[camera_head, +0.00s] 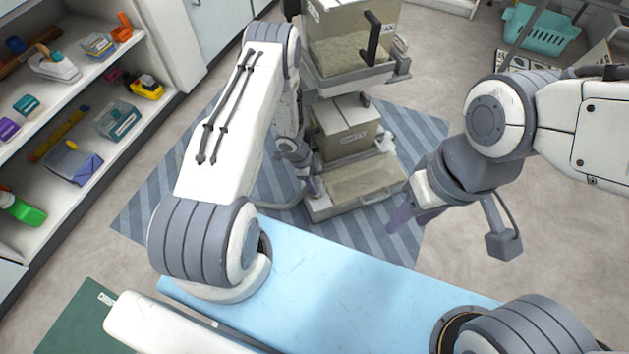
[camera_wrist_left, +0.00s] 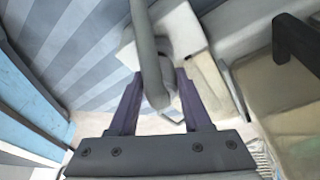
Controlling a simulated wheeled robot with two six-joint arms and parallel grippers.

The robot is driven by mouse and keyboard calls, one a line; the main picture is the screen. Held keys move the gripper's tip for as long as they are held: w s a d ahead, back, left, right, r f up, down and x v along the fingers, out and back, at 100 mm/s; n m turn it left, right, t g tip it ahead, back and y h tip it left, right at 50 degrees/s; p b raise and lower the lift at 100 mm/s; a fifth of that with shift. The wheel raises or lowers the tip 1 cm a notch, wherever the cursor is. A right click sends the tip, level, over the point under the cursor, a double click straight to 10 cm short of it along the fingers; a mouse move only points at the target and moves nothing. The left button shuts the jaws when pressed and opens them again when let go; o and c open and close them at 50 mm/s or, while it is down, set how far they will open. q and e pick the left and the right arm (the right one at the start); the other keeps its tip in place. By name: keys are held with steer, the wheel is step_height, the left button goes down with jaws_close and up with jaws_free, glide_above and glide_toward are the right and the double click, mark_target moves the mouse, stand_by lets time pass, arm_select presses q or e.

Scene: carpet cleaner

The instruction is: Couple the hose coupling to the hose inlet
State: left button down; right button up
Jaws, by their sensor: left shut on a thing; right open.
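The carpet cleaner (camera_head: 345,133) stands on a striped mat beyond the blue bench. My left gripper (camera_head: 316,190) is beside its lower left side, partly hidden by my own arm. The grey hose (camera_wrist_left: 148,50) runs from the top of that view down to the coupling. The head view shows a piece of the hose (camera_head: 287,204) by the machine's base. I cannot make out the hose inlet. My right gripper (camera_head: 412,212) is open and empty, right of the machine.
The striped mat (camera_head: 165,195) lies under the machine. The blue bench (camera_head: 330,275) is in front of me. A shelf (camera_head: 85,100) with bottles and tools stands at the left. A teal basket (camera_head: 540,30) is at the back right.

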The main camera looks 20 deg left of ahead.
arm_select(q)
steer(key=shift+f+b, duration=0.65)
steer(key=shift+f, duration=0.45)
steer(key=shift+c, duration=1.4)
jaws_free()
steer(key=shift+r, duration=0.15)
steer(key=p+v, duration=0.5)
steer(key=v, duration=0.5)
steer(key=shift+s+a+r, duration=0.1)
